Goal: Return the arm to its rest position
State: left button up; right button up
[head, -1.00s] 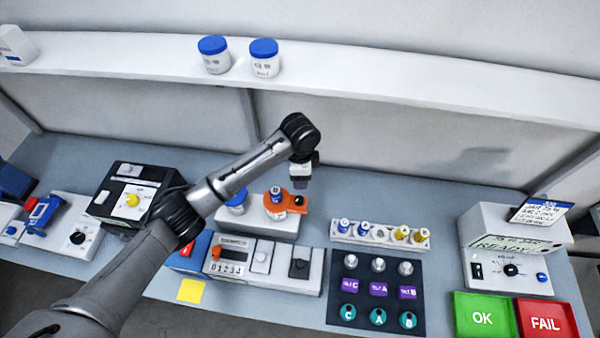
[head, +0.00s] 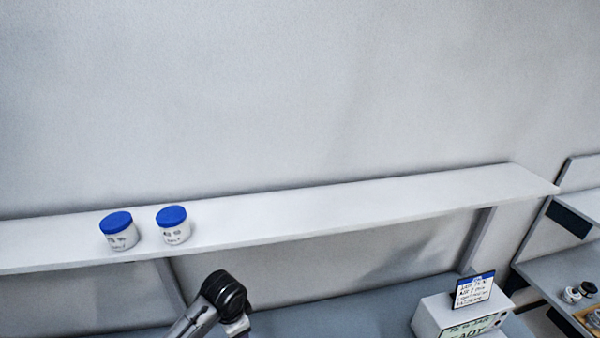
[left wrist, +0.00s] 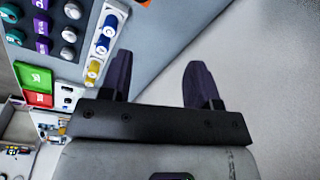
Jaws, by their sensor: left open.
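My left arm's dark wrist joint (head: 225,292) shows at the bottom of the head view, in front of the shelf. The rest of the arm and the fingertips are cut off by the lower edge there. In the left wrist view my left gripper (left wrist: 160,78) is open, with its two dark fingers wide apart. Nothing is between them. Plain grey surface lies beyond the fingers. My right gripper is in neither view.
A white shelf (head: 360,210) spans the wall, holding two blue-lidded jars (head: 120,230) (head: 173,226). A white box with a sign (head: 473,290) stands at lower right. The left wrist view shows a vial rack (left wrist: 104,45), a dark button panel (left wrist: 45,27) and a green pad (left wrist: 34,76).

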pick_arm(q)
jog(key=w+d+r+n+t, duration=0.25)
jog(key=r+t, duration=0.45)
jog(key=r, duration=0.8)
jog(key=s+r+n+t+h, duration=0.1)
jog(key=s+r+t+h, duration=0.1)
jog(key=s+r+t, duration=0.3)
jog(key=s+a+f+n+g+p, duration=0.1)
jog(key=s+a+f+g, duration=0.1)
jog(key=s+f, duration=0.6)
jog(key=s+a+f+n+g+y+p, duration=0.1)
jog(key=s+a+f+n+g, duration=0.1)
jog(key=s+f, duration=0.6)
jog(key=s+a+f+n+g+p, duration=0.2)
jog(key=s+f+g, duration=0.3)
jog(key=s, duration=1.4)
notch_tip(320, 180, down, 3)
jog(key=shift+a+r+g+y, duration=0.1)
jog(key=shift+a+g+y, duration=0.2)
jog(key=shift+a, duration=0.35)
